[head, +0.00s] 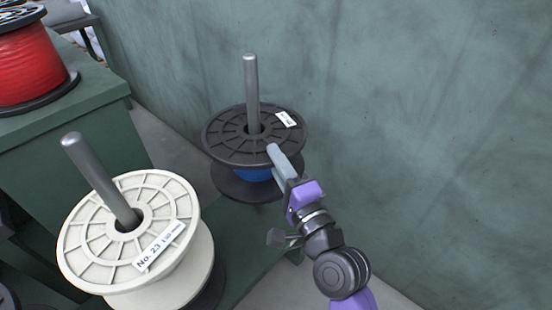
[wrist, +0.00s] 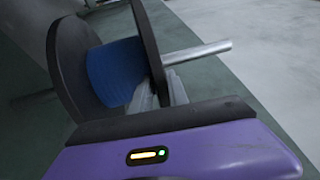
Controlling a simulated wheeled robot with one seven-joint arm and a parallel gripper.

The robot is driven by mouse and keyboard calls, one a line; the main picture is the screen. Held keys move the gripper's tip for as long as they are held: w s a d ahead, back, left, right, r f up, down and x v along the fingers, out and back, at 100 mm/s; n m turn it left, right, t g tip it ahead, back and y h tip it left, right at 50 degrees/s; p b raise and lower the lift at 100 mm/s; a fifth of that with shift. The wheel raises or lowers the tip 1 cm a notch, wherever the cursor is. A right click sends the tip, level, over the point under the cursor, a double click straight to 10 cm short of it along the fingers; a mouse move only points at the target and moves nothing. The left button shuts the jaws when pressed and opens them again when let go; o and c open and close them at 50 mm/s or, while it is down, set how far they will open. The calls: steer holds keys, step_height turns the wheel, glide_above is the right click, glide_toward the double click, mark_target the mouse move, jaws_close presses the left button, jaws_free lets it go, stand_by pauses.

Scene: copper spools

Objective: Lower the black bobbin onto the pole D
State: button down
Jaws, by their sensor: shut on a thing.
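The black bobbin (head: 228,146) has dark flanges, a blue winding and a white label. It sits around a grey upright pole (head: 251,85), which sticks up through its centre hole; no letter shows on the pole. In the wrist view the bobbin (wrist: 66,72) shows its blue winding, and the pole (wrist: 205,54) comes out past the flange. My gripper (head: 274,155) is at the bobbin's near right rim, shut on the flange. In the wrist view the finger (wrist: 172,90) lies against the flange. How far down the pole the bobbin sits is hard to tell.
A white spool (head: 90,235) labelled No. 23 stands on another pole (head: 95,175) at the front left. A red spool (head: 28,68) stands on a green bench (head: 90,110) at the upper left. A green wall (head: 430,130) rises close behind the black bobbin.

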step_height(320, 180, down, 19)
steer(key=b, duration=1.6)
stand_by(0.3)
stand_by(0.4)
steer(key=c, duration=1.2)
jaws_free()
steer(key=shift+f, duration=0.25)
